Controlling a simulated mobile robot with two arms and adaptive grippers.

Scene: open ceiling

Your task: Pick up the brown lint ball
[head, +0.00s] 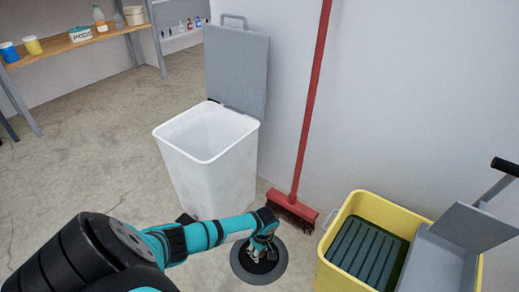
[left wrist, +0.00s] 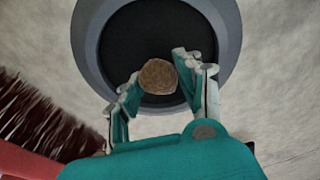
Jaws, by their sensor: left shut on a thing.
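The brown lint ball (left wrist: 159,76) is a small round lump between the fingers of my left gripper (left wrist: 160,80) in the left wrist view. The fingers are shut on it. Behind it is a round dark dish with a grey rim (left wrist: 229,45); I cannot tell whether the ball touches it. In the head view my left gripper (head: 262,254) points down over this dish (head: 279,271) on the floor, and the ball is hidden there. My right gripper is in neither view.
A white bin (head: 215,178) with its grey lid (head: 237,70) raised stands behind the dish. A red broom (head: 313,95) leans on the wall. A yellow bucket (head: 335,262) with a grey wringer stands at right. A shelf (head: 62,44) is at back left. Floor at left is clear.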

